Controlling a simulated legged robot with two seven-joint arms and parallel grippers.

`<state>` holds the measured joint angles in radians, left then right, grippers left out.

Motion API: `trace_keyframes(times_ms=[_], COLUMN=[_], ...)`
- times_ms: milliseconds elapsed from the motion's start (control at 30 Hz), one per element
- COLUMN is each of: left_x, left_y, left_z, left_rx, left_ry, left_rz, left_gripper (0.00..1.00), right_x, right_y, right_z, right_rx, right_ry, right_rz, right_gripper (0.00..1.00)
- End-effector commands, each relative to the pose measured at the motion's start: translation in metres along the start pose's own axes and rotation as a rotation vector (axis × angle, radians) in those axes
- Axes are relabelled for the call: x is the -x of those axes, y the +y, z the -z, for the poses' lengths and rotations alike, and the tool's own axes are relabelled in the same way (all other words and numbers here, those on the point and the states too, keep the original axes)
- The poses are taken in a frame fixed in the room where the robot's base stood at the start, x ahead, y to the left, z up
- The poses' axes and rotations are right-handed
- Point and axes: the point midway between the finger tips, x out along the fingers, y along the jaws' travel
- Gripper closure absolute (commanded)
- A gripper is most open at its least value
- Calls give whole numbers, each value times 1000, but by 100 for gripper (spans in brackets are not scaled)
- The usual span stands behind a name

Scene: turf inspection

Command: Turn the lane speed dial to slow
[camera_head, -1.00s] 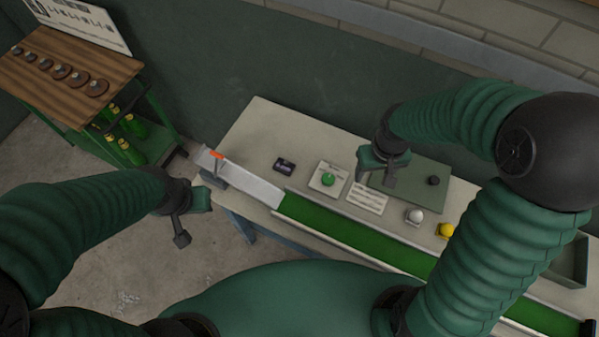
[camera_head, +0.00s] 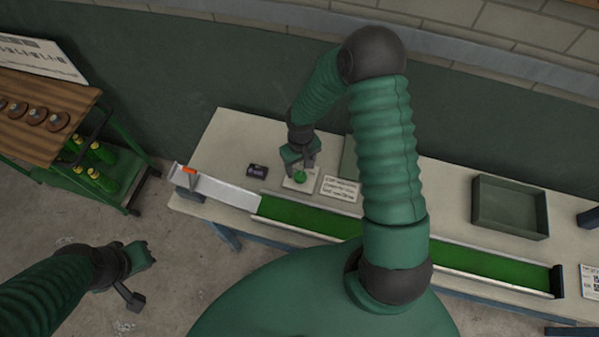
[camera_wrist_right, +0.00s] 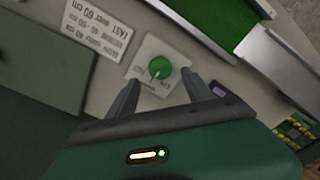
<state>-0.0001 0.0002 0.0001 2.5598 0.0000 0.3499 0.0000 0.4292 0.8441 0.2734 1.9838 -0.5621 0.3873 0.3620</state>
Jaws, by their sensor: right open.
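The lane speed dial is a round green knob (camera_head: 300,177) on a pale square plate on the bench. A printed card (camera_head: 339,189) beside the dial reads "FAST" in the wrist view (camera_wrist_right: 101,30). My left gripper (camera_head: 144,277) is open and empty over the floor.
A green lane (camera_head: 305,217) with a pale ramp (camera_head: 222,190) runs along the bench front. A small dark device (camera_head: 257,171) lies left of the dial. An open tray (camera_head: 510,232) stands right. My right arm hides part of the bench. A shelf cart (camera_head: 70,180) stands left.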

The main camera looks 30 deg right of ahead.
Motion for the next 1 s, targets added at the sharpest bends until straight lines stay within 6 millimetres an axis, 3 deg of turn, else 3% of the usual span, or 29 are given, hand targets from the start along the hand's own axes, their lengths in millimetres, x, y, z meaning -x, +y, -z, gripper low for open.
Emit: trace_keyframes(times_ms=[100, 233, 567, 1000], left_x=[3, 5, 5, 5], left_y=[0, 0, 0, 0], left_z=[1, 1, 1, 1], left_rx=[0, 0, 0, 0], left_ry=[0, 0, 0, 0], left_rz=[0, 0, 0, 0], left_gripper=[100, 100, 100, 100], right_x=[-27, -46, -54, -54], right_y=[-1, 0, 0, 0], right_z=[-1, 0, 0, 0], right_rx=[3, 2, 0, 0], right_ry=[-3, -1, 1, 1], right_rz=[1, 0, -1, -1], right_gripper=[41, 41, 41, 96])
